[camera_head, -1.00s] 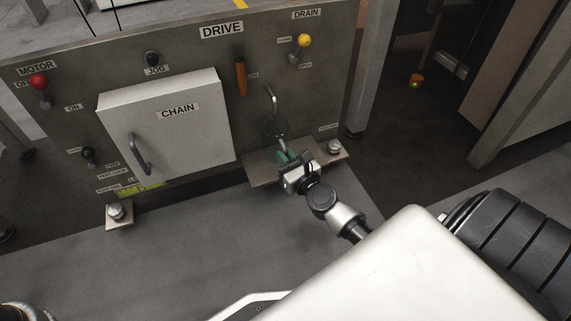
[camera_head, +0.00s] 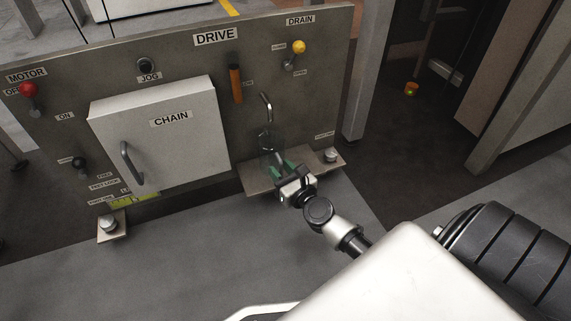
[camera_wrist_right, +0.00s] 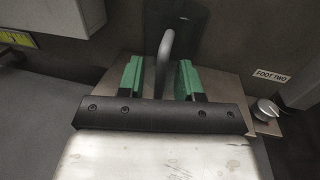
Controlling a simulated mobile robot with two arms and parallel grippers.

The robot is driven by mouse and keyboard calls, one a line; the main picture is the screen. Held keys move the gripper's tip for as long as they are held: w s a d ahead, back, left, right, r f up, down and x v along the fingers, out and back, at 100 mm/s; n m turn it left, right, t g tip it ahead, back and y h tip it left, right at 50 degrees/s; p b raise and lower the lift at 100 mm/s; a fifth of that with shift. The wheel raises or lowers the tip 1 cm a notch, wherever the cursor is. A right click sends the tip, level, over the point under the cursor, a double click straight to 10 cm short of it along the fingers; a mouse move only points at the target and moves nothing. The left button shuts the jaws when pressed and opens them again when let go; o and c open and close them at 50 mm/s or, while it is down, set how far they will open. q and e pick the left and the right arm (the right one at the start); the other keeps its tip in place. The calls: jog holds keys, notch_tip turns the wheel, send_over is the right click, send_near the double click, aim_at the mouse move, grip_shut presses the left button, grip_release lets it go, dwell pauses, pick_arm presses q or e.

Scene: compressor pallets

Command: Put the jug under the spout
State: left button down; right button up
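A dark, see-through jug (camera_head: 270,148) stands low in front of the panel, below the bent grey spout (camera_head: 265,103). It looks upright, over the small plate at the panel's foot. My right gripper (camera_head: 283,171) is just in front of the jug, with green finger pads. In the right wrist view, the gripper (camera_wrist_right: 160,80) has its fingers apart. A curved grey bar (camera_wrist_right: 164,62), seemingly the jug's handle, shows between them with gaps beside it. The jug's base is partly hidden by the gripper in the head view. My left gripper is out of view.
An orange lever (camera_head: 236,84) and yellow DRAIN knob (camera_head: 299,47) are above. Open floor lies in front.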

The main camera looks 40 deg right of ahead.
jog(key=shift+r, duration=0.25)
jog(key=s+b, duration=0.1)
jog(key=s, duration=1.1)
jog(key=shift+a, duration=0.2)
jog(key=shift+f, duration=0.1)
